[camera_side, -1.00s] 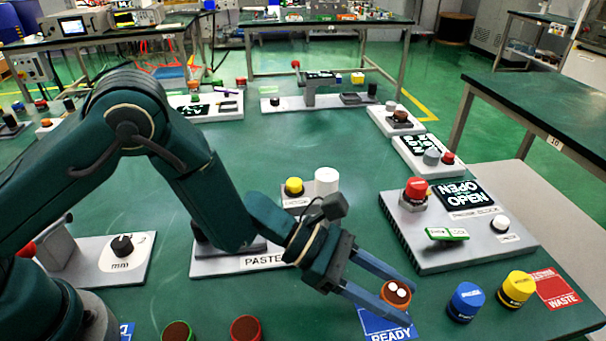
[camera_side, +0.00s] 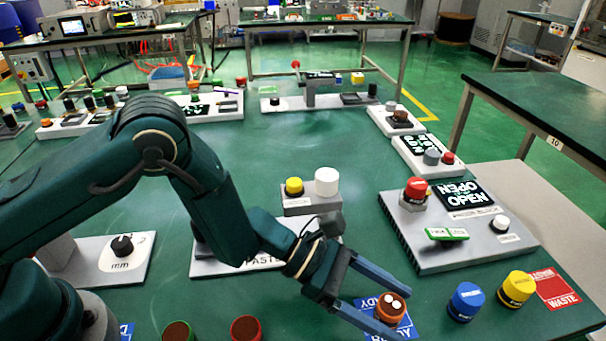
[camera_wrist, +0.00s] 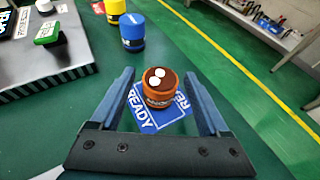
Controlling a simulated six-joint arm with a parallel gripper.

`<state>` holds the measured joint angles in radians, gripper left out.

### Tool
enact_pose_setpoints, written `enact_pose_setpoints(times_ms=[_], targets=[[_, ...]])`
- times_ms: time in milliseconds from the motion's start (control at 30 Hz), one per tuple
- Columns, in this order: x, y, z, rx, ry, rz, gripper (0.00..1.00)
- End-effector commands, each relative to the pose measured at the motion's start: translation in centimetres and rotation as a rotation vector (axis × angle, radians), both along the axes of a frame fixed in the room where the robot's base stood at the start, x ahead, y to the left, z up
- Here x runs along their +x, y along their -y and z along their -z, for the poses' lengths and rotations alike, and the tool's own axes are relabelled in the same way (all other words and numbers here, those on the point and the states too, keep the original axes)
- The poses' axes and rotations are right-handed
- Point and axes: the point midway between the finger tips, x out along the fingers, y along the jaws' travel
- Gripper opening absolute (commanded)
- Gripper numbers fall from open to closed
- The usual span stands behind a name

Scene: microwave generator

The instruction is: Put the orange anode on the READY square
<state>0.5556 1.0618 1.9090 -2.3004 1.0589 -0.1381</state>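The orange anode (camera_side: 391,307) is a short orange cylinder with a brown top and two white dots. It stands upright on the blue READY square (camera_side: 409,331), which also shows under it in the wrist view (camera_wrist: 143,117). In the wrist view the anode (camera_wrist: 160,89) sits between my two blue fingers, with a visible gap on each side. My gripper (camera_side: 399,313) is open around it and does not touch it in that view. In the side view the near finger hides part of the square.
A blue cylinder (camera_side: 466,301) and a yellow cylinder (camera_side: 516,288) stand right of the square, beside the red WASTE square (camera_side: 558,289). A grey block with an OPEN display (camera_side: 460,245) lies behind.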

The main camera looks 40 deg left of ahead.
Motion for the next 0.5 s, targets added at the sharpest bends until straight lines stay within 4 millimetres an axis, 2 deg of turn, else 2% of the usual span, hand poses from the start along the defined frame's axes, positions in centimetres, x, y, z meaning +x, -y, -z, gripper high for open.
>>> enact_pose_setpoints(times_ms=[133,233,367,500], targets=[[0.0,0.0,-0.4,-0.002,0.002,-0.001,0.79],[-0.1,-1.0,-0.7,0.001,0.000,-0.002,0.79],[-0.5,-2.9,-1.5,0.000,0.000,-0.004,0.79],[-1.1,-5.6,-2.6,0.000,0.000,-0.007,0.79]])
